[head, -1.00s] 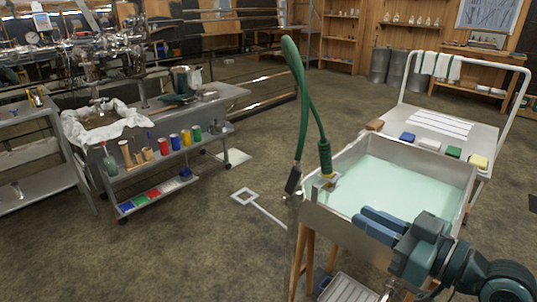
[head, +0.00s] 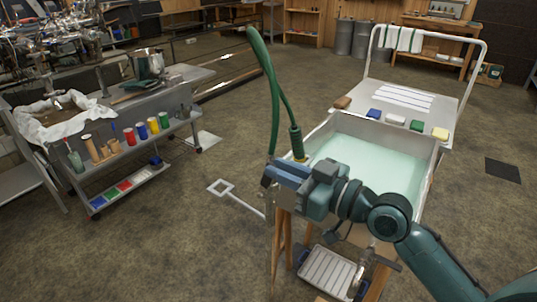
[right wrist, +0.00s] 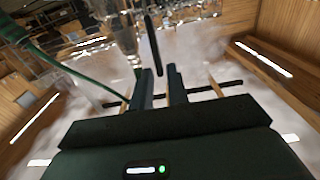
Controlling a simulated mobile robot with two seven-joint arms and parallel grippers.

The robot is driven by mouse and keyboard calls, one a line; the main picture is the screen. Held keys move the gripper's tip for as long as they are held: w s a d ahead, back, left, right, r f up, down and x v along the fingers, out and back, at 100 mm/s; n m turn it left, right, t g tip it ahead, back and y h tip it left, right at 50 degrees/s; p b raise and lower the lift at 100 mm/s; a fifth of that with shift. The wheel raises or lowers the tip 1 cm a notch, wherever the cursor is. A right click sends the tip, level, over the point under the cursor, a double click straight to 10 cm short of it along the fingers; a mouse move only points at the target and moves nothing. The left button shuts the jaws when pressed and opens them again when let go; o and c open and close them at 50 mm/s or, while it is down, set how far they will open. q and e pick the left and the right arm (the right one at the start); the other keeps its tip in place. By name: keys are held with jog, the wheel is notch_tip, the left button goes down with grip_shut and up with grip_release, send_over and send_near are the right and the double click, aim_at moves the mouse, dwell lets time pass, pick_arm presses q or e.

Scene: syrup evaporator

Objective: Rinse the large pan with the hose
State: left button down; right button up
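The green hose (head: 262,62) arches above the near left corner of a metal basin (head: 318,141) of pale green liquid. Its ribbed fitting (head: 296,142) stands at that corner, and its other end hangs down behind my right gripper (head: 268,175). In the right wrist view, the two blue fingers (right wrist: 159,75) are apart, with a dark rod (right wrist: 152,45) in line with the gap; I cannot tell if it lies between them. A ribbed metal pan (head: 328,272) sits low beneath the basin. I cannot tell which vessel is the large pan. My left gripper is out of view.
A white-railed cart (head: 350,97) with several coloured blocks stands behind the basin. A metal cart (head: 130,160) with cups and tools is at left.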

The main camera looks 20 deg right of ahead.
aim_at(269, 161)
jog(key=shift+p+x, duration=0.3)
jog(key=shift+x, duration=1.45)
jog(key=shift+s, duration=0.1)
grip_shut()
